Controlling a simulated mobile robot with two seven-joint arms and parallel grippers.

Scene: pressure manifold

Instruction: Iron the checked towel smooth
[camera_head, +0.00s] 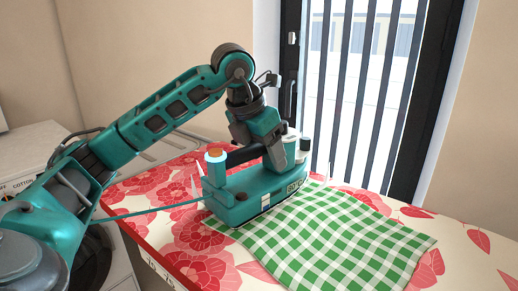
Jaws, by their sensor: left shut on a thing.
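The green and white checked towel (335,243) lies spread on the ironing surface, with slight waves towards its right edge. The teal iron (250,192) stands flat, its base over the towel's left and back-left part. My left gripper (270,150) comes down from above and is shut on the iron's dark handle. The fingertips are partly hidden by the iron and the wrist. The towel under the iron is hidden. My right gripper is not in view.
The board's red and cream floral cover (190,235) extends left and right of the towel. A teal cord (160,208) runs left from the iron. A white appliance (38,150) stands at the left. A window with vertical slats (365,100) is behind.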

